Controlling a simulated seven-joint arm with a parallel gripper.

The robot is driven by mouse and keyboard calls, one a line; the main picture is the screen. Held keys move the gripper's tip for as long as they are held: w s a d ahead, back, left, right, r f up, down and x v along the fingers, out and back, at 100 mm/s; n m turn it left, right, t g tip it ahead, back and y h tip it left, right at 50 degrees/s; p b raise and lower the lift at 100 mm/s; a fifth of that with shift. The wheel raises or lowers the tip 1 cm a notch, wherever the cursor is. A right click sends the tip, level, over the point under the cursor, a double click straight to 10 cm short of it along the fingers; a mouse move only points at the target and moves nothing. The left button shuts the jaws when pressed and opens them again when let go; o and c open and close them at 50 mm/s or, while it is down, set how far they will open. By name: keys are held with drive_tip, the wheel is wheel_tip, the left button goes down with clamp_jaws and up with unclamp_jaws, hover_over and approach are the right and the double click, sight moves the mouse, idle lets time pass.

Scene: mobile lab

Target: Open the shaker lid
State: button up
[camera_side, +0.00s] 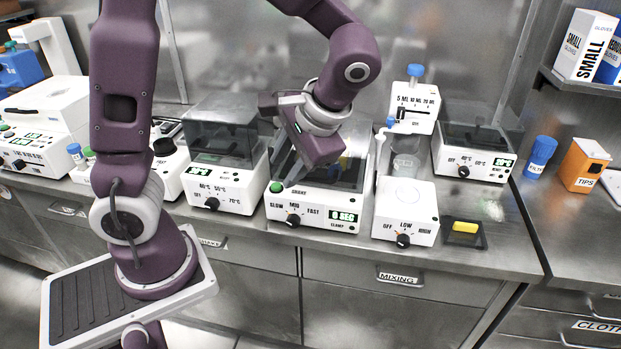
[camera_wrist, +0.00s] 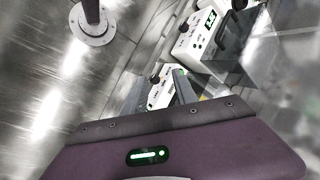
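The shaker (camera_side: 318,209) is a white box on the steel counter, with a green button, a SLOW/MID/FAST knob and a green "0 SEC" display. Its dark see-through lid (camera_side: 347,178) appears down, partly hidden behind my wrist. My gripper (camera_side: 291,180) is in front of the lid's left part, pointing down toward the shaker's top front edge near the green button. In the wrist view, the fingers (camera_wrist: 158,92) stand apart with part of a white device showing between them. I see nothing held. Whether a finger touches the lid cannot be told.
A heater box with a clear lid (camera_side: 224,145) stands close on the left. A mixer (camera_side: 404,212) with a tube stands on the right, and another lidded box (camera_side: 472,164) is beyond. A small black tray (camera_side: 465,234) holds a yellow piece. Steel wall rises behind.

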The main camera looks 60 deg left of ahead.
sight(313, 181)
drive_tip(key=w+f+y, duration=0.3)
drive_tip(key=f, duration=0.1)
drive_tip(key=w+a+f+m+t+y, duration=0.1)
drive_tip(key=w+f+y, duration=0.2)
drive_tip(key=y, duration=0.1)
drive_tip(key=w+f+m+y, duration=0.1)
drive_tip(key=w+f+y, duration=0.2)
drive_tip(key=w+f, duration=0.1)
drive_tip(key=shift+a+f+t+y, duration=0.2)
drive_tip(key=shift+f+t+y, duration=0.1)
drive_tip(key=shift+t, duration=0.1)
drive_tip(key=a, duration=0.4)
drive_tip(key=a+f, duration=0.1)
drive_tip(key=a, duration=0.1)
drive_tip(key=shift+s+a, duration=0.1)
drive_tip(key=shift+a, duration=0.3)
clamp_jaws()
